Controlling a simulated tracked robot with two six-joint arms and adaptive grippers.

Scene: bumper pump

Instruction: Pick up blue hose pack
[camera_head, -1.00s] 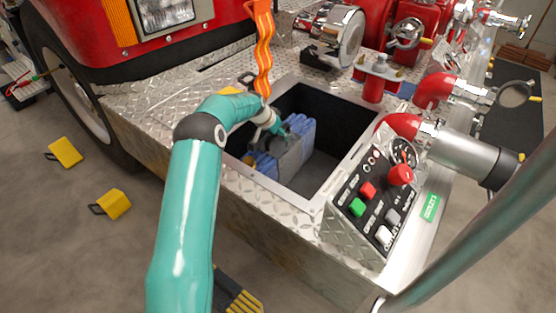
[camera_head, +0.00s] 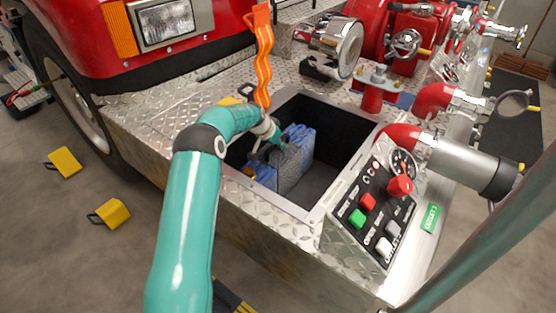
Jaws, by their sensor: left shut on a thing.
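The blue hose pack (camera_head: 301,146), blue with a grey band around its middle, stands in the open dark compartment of the truck bumper, at its left side. My left gripper (camera_head: 280,146) reaches down into the compartment from the left and is shut on the grey band at the pack's top. The fingertips are small and partly hidden against the pack. The pack's lower part is partly hidden by the compartment's near rim. My right gripper is not in view.
The compartment's metal rim (camera_head: 308,213) surrounds the pack closely on the left. A control panel (camera_head: 374,207) with buttons stands right of it. An orange strap (camera_head: 263,55) hangs behind. Red pipe fittings (camera_head: 402,137) line the right. Yellow blocks (camera_head: 112,212) lie on the floor.

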